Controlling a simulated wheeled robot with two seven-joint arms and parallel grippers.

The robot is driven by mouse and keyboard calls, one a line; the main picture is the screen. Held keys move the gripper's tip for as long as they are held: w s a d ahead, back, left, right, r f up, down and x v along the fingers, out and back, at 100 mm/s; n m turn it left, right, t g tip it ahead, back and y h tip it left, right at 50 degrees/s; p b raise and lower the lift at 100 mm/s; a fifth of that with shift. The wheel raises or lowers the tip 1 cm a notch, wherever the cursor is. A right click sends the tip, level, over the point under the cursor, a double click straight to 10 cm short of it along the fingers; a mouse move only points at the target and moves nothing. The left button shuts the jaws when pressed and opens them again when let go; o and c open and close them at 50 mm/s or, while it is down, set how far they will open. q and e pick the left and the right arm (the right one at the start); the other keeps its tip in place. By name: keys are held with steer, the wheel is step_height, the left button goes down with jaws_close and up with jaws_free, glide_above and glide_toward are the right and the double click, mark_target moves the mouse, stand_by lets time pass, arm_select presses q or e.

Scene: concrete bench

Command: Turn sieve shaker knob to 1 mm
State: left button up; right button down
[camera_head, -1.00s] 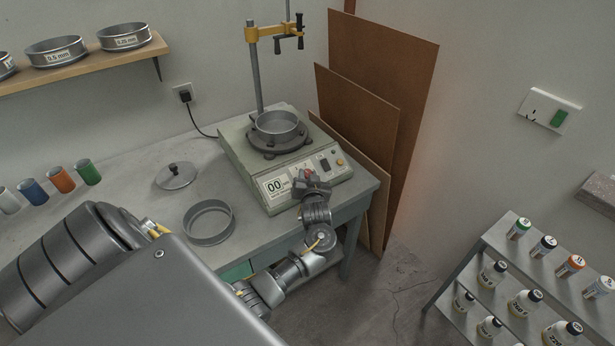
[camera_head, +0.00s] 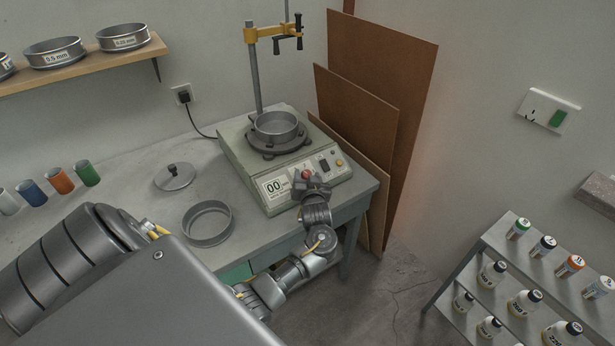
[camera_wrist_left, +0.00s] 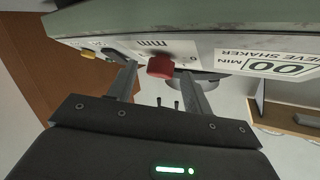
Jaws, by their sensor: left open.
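The sieve shaker (camera_head: 240,150) is a grey-green machine on the bench with a pan (camera_head: 276,126) on top. Its front panel has a "00 MIN" display (camera_head: 274,187) and a red knob (camera_head: 306,174). In the left wrist view the red knob (camera_wrist_left: 160,67) is between and just beyond the fingertips, near an "mm" mark; its setting cannot be read. My left gripper (camera_head: 311,182) is at the front panel, and its two fingers (camera_wrist_left: 160,78) are open on either side of the knob, with no clear contact. My right gripper is not in view.
A loose sieve ring (camera_head: 208,222) and a lid (camera_head: 175,177) lie on the bench left of the shaker. A dark switch (camera_head: 324,164) and yellow button (camera_head: 339,162) sit right of the knob. Brown boards (camera_head: 380,90) lean behind; a bottle rack (camera_head: 470,262) stands at right.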

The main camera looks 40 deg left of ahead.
arm_select(q)
steer(key=v, duration=1)
steer(key=shift+s+b, duration=0.15)
steer(key=shift+b, duration=0.25)
steer(key=shift+d, duration=0.1)
